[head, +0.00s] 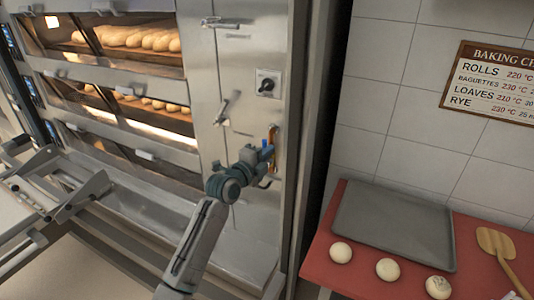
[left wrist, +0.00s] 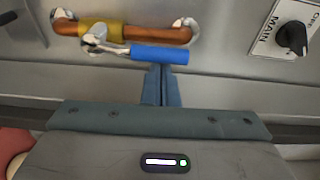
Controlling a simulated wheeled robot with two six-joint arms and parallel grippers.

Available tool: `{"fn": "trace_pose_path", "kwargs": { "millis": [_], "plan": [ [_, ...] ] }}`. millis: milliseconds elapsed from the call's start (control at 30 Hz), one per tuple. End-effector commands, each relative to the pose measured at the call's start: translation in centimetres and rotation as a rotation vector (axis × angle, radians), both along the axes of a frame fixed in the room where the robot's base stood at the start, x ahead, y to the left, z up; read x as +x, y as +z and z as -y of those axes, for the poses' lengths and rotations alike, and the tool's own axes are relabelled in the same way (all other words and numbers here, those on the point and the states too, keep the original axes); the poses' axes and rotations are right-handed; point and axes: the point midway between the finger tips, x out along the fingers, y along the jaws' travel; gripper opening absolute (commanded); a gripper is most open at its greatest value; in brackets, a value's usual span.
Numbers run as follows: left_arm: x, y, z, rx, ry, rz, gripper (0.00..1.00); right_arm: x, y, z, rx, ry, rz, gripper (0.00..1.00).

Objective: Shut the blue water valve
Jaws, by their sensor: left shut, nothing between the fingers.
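The blue water valve is a blue-sleeved lever (left wrist: 160,54) on a short copper pipe (left wrist: 170,33) with a yellow band. In the left wrist view the lever lies nearly along the pipe, its metal pivot at the left end. In the head view a bit of the blue lever (head: 265,144) shows on the oven's right side panel, partly hidden by my gripper. My left gripper (head: 266,158) is shut and empty. Its fingertips (left wrist: 161,70) are just below the blue sleeve; I cannot tell whether they touch it. My right gripper is not in view.
A black MAIN switch (head: 266,85) sits above the valve, and metal door handles (head: 222,112) are to its left. Deck ovens (head: 120,80) with loaves fill the left. A red table (head: 330,275) with a grey tray (head: 390,230) and dough balls stands at right.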

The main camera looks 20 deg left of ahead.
Motion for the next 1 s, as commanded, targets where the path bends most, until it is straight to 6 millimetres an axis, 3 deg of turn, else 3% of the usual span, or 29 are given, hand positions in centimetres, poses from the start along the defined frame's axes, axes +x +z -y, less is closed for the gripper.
{"fn": "trace_pose_path", "kwargs": {
  "millis": [667, 1000],
  "plan": [
    [0.1, 0.0, -1.0, -0.132, 0.0, -0.009, 0.0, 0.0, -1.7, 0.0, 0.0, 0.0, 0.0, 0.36],
    [0.2, -0.2, -2.8, -0.369, 0.0, -0.027, 0.0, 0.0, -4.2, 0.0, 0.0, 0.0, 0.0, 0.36]
  ]
}}
